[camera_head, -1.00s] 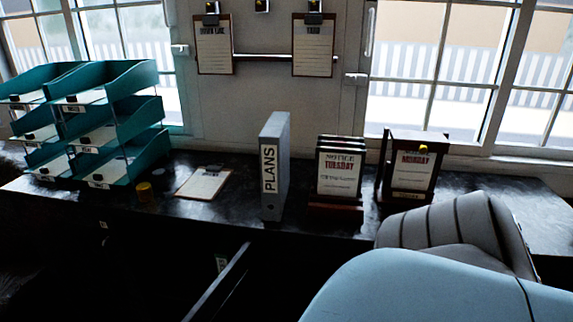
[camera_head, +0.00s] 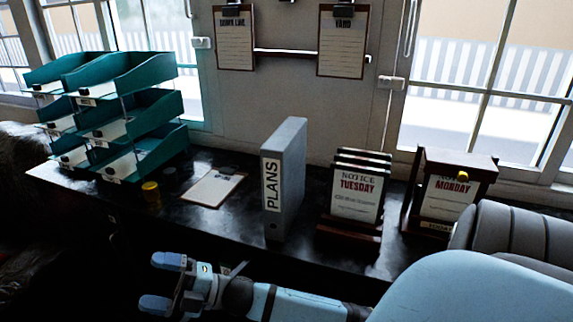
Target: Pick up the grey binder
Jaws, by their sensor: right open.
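The grey binder (camera_head: 290,177) stands upright on the dark desk, with a white "PLANS" label on its spine facing me. My right gripper (camera_head: 162,283) is in front of the desk, below and to the left of the binder. Its two light-blue fingers are apart, pointing left, with nothing between them. It does not touch the binder. My left gripper is not in view.
The dark desk (camera_head: 236,218) runs under the windows. A clipboard (camera_head: 214,187) and a yellow pot (camera_head: 151,193) lie left of the binder, with teal trays (camera_head: 150,121) beyond. Notice holders "TUESDAY" (camera_head: 357,190) and "MONDAY" (camera_head: 450,195) stand close on the right.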

